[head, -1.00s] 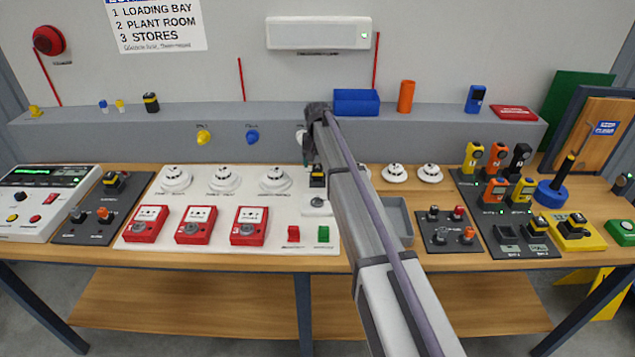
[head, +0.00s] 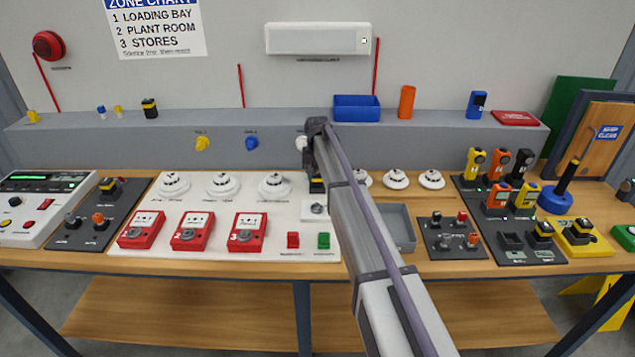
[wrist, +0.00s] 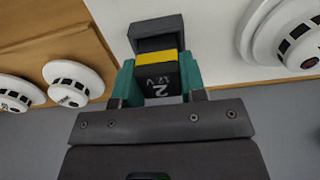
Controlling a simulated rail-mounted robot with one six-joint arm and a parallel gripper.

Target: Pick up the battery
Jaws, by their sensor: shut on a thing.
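The battery (wrist: 163,78), a black block with a yellow band and "12V" printed on it, sits between the two teal fingers of my gripper (wrist: 156,72) in the wrist view. The fingers are shut on its sides. A dark grey box-like part (wrist: 155,30) lies just beyond the battery; I cannot tell whether they touch. In the head view the battery shows as a small black and yellow patch (head: 316,186) beside my arm, over the white board. My arm hides most of the gripper there.
White round detectors (head: 275,186) stand left and right of my gripper. Red call points (head: 247,232) are in front. A grey tray (head: 397,222) is right of my arm. Other black and yellow blocks stand on the ledge (head: 150,109) and the right panel (head: 541,230).

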